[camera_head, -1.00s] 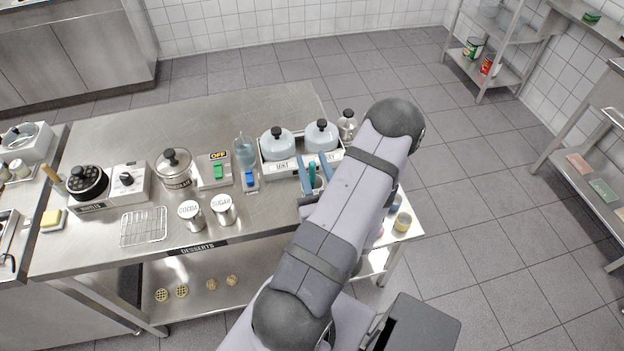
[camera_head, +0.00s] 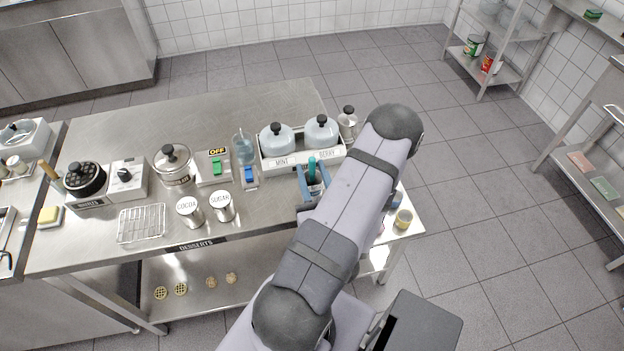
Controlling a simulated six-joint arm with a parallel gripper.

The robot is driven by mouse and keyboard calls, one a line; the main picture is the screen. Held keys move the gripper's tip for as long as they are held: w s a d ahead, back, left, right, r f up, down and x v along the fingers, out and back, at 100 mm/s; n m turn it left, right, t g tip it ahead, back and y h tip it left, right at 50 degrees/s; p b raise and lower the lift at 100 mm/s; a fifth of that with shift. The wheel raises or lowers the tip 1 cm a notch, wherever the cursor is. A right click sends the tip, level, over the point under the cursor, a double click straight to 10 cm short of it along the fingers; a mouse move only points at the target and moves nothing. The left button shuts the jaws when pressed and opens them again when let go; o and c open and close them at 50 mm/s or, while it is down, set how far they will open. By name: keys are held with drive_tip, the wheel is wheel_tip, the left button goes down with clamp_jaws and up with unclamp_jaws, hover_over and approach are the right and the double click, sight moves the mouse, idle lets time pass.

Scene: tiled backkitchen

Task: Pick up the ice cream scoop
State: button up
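The ice cream scoop is most likely the thing with the upright teal handle (camera_head: 311,167), near the right end of the steel table, just in front of the white tray. Its lower part is mostly hidden by my gripper and arm. My gripper (camera_head: 313,180) has blue fingers, which show on the left and right of the handle's lower part. The fingers stand apart with a gap between them. No firm contact with the handle can be made out.
The white tray (camera_head: 292,163) holds two lidded tubs marked MINT and BERRY. A clear container (camera_head: 244,148), an OFF switch box (camera_head: 213,172), COCOA (camera_head: 190,212) and SUGAR (camera_head: 222,206) tins and a wire rack (camera_head: 141,224) stand leftward. A metal canister (camera_head: 347,122) stands right.

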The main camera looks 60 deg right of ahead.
drive_tip(key=p+x, duration=0.2)
drive_tip(key=x, duration=0.3)
drive_tip(key=shift+d+r, duration=0.15)
drive_tip(key=shift+d, duration=0.05)
clamp_jaws()
